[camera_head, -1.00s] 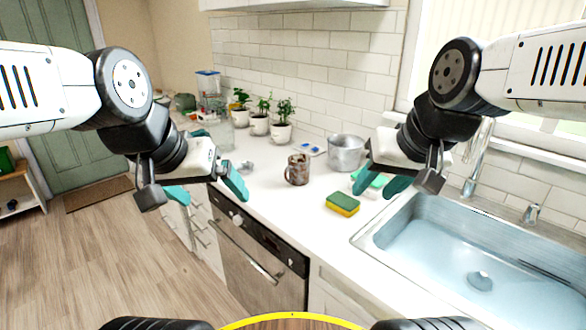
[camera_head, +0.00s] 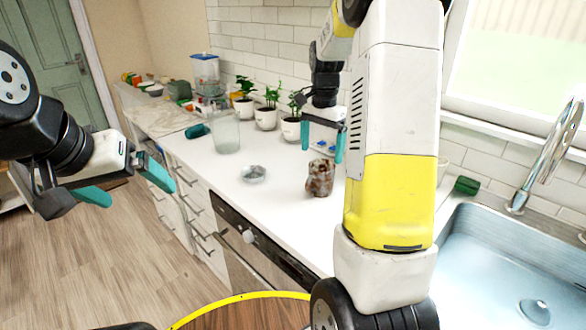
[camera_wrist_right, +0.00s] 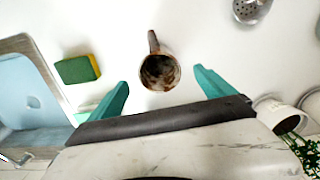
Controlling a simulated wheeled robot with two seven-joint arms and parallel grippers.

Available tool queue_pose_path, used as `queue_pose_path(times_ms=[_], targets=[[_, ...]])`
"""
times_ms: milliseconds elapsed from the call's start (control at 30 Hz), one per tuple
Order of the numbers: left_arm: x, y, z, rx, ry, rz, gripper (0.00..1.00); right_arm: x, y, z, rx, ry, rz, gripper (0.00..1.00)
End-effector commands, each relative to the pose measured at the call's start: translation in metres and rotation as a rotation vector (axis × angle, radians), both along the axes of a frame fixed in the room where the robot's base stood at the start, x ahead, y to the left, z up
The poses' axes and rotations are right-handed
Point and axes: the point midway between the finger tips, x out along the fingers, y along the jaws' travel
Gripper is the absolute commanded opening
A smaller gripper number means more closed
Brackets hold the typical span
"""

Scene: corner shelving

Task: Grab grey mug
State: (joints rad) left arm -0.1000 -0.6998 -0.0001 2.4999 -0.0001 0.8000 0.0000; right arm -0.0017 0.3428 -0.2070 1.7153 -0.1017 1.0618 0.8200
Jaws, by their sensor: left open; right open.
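The mug (camera_head: 320,178), mottled brown and grey, stands upright on the white counter (camera_head: 275,204). In the right wrist view the mug (camera_wrist_right: 159,73) is seen from above, its handle pointing toward the top of the picture. My right gripper (camera_head: 323,146) is open and empty, pointing down above and behind the mug in the head view. In the right wrist view its teal fingers (camera_wrist_right: 161,84) appear on either side of the mug, with no visible contact. My left gripper (camera_head: 132,186) is open and empty at the left, over the floor side of the counter.
A sponge (camera_wrist_right: 78,69) lies between mug and sink (camera_wrist_right: 28,95). A small metal strainer-like item (camera_head: 253,174) sits left of the mug. Potted plants (camera_head: 267,117) and a clear glass container (camera_head: 226,132) stand further back. My right arm hides part of the counter.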

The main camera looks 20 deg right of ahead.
Motion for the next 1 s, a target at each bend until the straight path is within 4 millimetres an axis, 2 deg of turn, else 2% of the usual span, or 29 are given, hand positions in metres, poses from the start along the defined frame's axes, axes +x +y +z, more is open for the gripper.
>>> queue_pose_path(times_ms=[500, 800, 833, 1000], targets=[[0.0, 0.0, 0.0, 0.0, 0.0, 0.0, 0.93, 0.0, -0.002, -0.067, 0.001, 0.002, 0.003, 0.93], [0.0, 0.0, 0.0, 0.0, 0.0, 0.0, 0.93, 0.0, -0.002, -0.073, 0.001, -0.001, 0.003, 0.93], [0.0, 0.0, 0.0, 0.0, 0.0, 0.0, 0.93, 0.0, -0.002, -0.073, 0.001, -0.001, 0.003, 0.91], [0.0, 0.0, 0.0, 0.0, 0.0, 0.0, 0.93, 0.0, -0.002, -0.073, 0.001, -0.001, 0.003, 0.58]])
